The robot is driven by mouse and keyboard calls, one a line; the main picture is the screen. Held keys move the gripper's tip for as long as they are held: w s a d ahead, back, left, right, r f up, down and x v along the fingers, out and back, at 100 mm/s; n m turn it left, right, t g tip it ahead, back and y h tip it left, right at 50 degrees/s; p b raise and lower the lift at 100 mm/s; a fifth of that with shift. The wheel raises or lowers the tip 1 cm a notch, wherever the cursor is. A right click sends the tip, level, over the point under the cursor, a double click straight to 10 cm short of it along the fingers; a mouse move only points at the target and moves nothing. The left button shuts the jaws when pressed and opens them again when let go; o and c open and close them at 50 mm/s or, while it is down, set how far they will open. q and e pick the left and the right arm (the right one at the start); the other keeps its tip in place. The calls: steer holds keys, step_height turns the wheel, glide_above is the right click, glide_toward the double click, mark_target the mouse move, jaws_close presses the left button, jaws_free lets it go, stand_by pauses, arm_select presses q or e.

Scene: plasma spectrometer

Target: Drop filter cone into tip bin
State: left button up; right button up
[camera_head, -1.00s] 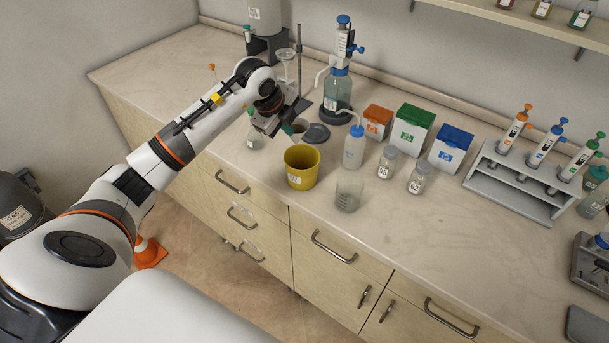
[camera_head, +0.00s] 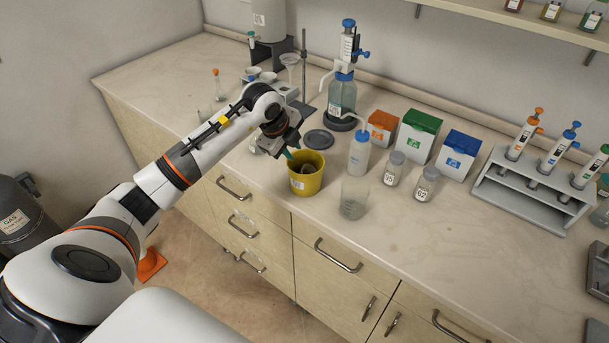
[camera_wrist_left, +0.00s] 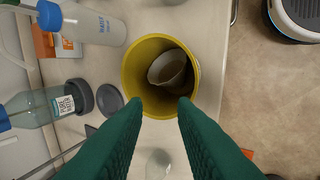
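The yellow tip bin (camera_head: 306,184) stands upright near the front edge of the bench; its open mouth (camera_wrist_left: 133,82) also shows in the left wrist view. My left gripper (camera_head: 291,152) is at the bin's back left rim. In the left wrist view its green fingers (camera_wrist_left: 160,103) are spread apart with nothing between them. My right gripper is not in view.
A clear beaker (camera_head: 353,197) and a wash bottle (camera_head: 359,153) stand close to the right of the bin. A dark round lid (camera_head: 318,139) lies behind it. Two jars, coloured boxes and a pipette rack (camera_head: 530,190) stand farther right.

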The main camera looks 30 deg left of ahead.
arm_select(q)
steer(key=b+v, duration=0.2)
steer(key=v, duration=1)
steer(key=shift+w, duration=0.1)
